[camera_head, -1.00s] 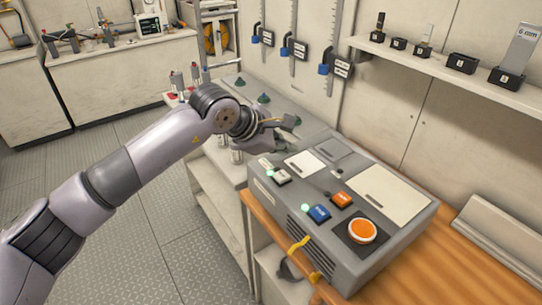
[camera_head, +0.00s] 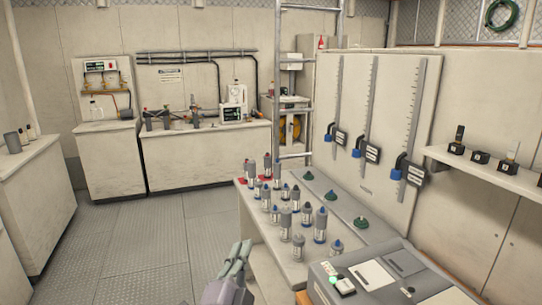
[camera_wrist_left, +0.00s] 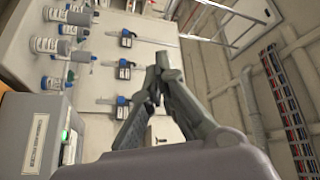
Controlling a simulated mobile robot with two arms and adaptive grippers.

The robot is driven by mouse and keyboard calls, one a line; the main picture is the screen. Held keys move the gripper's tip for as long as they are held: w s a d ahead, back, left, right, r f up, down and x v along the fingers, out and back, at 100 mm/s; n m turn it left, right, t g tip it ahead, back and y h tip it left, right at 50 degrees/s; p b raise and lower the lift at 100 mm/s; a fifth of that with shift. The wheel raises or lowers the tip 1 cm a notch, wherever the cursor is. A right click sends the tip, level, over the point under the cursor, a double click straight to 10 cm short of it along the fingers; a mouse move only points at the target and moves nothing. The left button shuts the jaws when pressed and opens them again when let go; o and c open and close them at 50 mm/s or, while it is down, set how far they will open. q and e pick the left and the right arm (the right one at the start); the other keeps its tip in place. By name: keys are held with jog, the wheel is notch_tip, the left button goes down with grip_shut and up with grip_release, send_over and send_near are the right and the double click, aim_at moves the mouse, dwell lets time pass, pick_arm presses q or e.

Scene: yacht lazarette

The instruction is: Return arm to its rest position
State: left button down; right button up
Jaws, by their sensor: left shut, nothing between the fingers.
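My left gripper (camera_head: 238,258) shows at the bottom of the head view, in front of the bench with bottles, and nothing is in it. In the left wrist view its two dark fingers (camera_wrist_left: 155,88) come together at their tips, shut and empty. It touches nothing that I can see. Most of my left arm is below the head view's lower edge. My right gripper is in neither view.
A grey control box (camera_head: 350,272) stands at the lower right. Several bottles (camera_head: 298,240) stand on the bench (camera_head: 262,222) beside it. Slide gauges (camera_head: 365,130) hang on the wall panel. The metal floor (camera_head: 140,250) at the left is clear.

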pick_arm(q)
jog(key=s+a+f+n+g+y, duration=0.2)
jog(key=s+a+f+n+g, duration=0.3)
jog(key=f, duration=0.5)
jog(key=s+a+f+n+g+y, duration=0.35)
jog(key=s+a+f, duration=0.3)
jog(key=f, duration=0.35)
jog(key=s+a+f+n+g+h, duration=0.15)
jog(key=s+f+g, duration=0.3)
jog(key=s, duration=0.55)
jog(key=s+a+f+n+g+h, duration=0.1)
jog(key=s+a+f+n+g, duration=0.1)
jog(key=s+f+g, duration=0.5)
jog(key=s+f+t, duration=0.1)
jog(key=s+f, duration=0.1)
jog(key=f, duration=1)
jog(key=s+f+t, duration=0.1)
jog(key=s+f, duration=0.1)
jog(key=f, duration=1)
jog(key=s+a+f+g, duration=0.1)
jog(key=s+a+f, duration=0.1)
jog(key=s+f, duration=1.4)
jog(key=shift+s+a+y, duration=0.2)
jog(key=shift+a+y, duration=0.1)
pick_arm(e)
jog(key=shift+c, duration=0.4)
